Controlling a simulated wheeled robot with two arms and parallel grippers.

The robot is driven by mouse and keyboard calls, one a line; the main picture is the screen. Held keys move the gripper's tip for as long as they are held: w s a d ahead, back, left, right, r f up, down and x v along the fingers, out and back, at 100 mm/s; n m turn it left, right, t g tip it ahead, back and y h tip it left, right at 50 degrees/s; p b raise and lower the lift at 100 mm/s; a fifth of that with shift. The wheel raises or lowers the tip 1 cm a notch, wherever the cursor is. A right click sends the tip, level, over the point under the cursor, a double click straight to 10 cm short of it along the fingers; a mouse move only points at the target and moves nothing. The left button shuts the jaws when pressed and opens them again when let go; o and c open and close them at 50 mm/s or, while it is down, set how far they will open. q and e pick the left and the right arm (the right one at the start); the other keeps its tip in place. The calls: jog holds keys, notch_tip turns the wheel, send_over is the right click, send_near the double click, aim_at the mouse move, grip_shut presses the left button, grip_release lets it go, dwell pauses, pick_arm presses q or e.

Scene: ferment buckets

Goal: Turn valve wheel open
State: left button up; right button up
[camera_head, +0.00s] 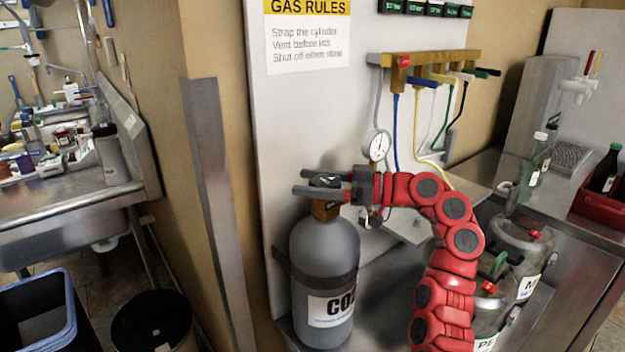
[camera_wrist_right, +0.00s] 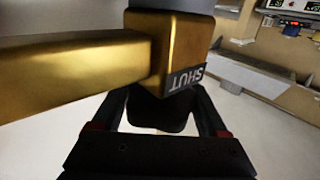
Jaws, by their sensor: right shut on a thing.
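The valve wheel (camera_head: 325,181) is a small black knob on top of the brass valve (camera_head: 325,209) of a grey CO2 cylinder (camera_head: 323,262). My right gripper (camera_head: 308,182) reaches in from the right, with one finger on each side of the wheel, and is shut on it. In the right wrist view the dark wheel (camera_wrist_right: 160,110) sits between the fingers, against the brass valve body (camera_wrist_right: 180,50). A label reading SHUT (camera_wrist_right: 185,79) appears upside down on the brass. The fingers hide part of the wheel. My left gripper is not in view.
A pressure gauge (camera_head: 377,145) hangs close behind my right wrist. A brass manifold (camera_head: 425,63) with coloured hoses is on the wall panel. Clear jars (camera_head: 522,246) stand right of my arm. A sink counter (camera_head: 65,200) and a bin (camera_head: 152,322) are at left.

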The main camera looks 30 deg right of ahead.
jog(key=shift+a+n+g+y, duration=0.15)
jog(key=shift+n+g+y, duration=0.35)
jog(key=shift+g, duration=0.1)
jog(key=o, duration=1.3)
jog(key=shift+c, duration=0.2)
jog(key=v, duration=1.7)
jog(key=shift+s, duration=0.2)
